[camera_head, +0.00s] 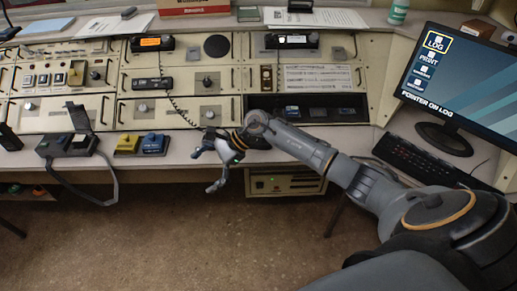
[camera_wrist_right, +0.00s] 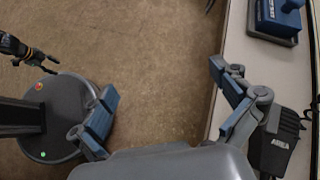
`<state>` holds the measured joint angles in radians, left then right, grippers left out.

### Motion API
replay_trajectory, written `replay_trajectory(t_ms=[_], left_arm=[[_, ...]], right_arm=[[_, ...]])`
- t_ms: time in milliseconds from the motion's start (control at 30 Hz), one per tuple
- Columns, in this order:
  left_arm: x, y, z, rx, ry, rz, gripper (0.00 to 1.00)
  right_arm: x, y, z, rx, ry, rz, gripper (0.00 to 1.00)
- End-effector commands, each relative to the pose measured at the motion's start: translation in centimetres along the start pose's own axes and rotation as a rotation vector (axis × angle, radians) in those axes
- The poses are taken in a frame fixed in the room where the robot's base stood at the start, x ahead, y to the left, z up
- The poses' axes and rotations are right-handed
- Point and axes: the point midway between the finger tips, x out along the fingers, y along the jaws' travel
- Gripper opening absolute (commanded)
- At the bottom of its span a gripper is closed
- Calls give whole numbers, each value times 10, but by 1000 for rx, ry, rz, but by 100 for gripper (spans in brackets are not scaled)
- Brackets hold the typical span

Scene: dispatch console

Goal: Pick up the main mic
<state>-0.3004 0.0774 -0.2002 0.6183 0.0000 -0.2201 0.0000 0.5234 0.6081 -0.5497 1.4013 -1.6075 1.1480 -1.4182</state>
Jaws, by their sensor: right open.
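My right gripper (camera_head: 207,168) is open and empty over the front edge of the desk, its fingers pointing left in the head view. In the right wrist view its two blue-padded fingers (camera_wrist_right: 166,95) are spread wide over bare floor. A black ribbed unit with partly readable white lettering (camera_wrist_right: 282,142) stands on the desk beside the right finger. I cannot tell which one is the main mic. My left gripper (camera_wrist_right: 38,58) shows small at the left of the wrist view.
A yellow block (camera_head: 127,144) and a blue block (camera_head: 155,143) stand on the desk left of the gripper. Farther left is a dark grey unit (camera_head: 70,145) with a hanging strap. A monitor (camera_head: 462,75) and keyboard (camera_head: 425,160) are at right. The floor before the desk is clear.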

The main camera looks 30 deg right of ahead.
Motion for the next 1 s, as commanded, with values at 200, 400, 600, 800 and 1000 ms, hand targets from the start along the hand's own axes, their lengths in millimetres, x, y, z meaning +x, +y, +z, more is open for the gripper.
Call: replay_trajectory(t_ms=[200,400,600,800,1000], left_arm=[[31,-1,3,1,0,-2,50],[40,-2,3,1,1,-3,50],[39,-2,3,1,2,-3,50],[37,-2,2,1,2,-3,50],[37,-2,2,1,3,-3,50]], right_arm=[[-104,-25,-44,-790,592,254,100],[-187,-43,-54,-1043,933,436,100],[-198,-47,-67,-1076,1003,485,100],[-177,-51,-101,-1074,998,483,100],[-164,-56,-124,-1074,999,479,100]])
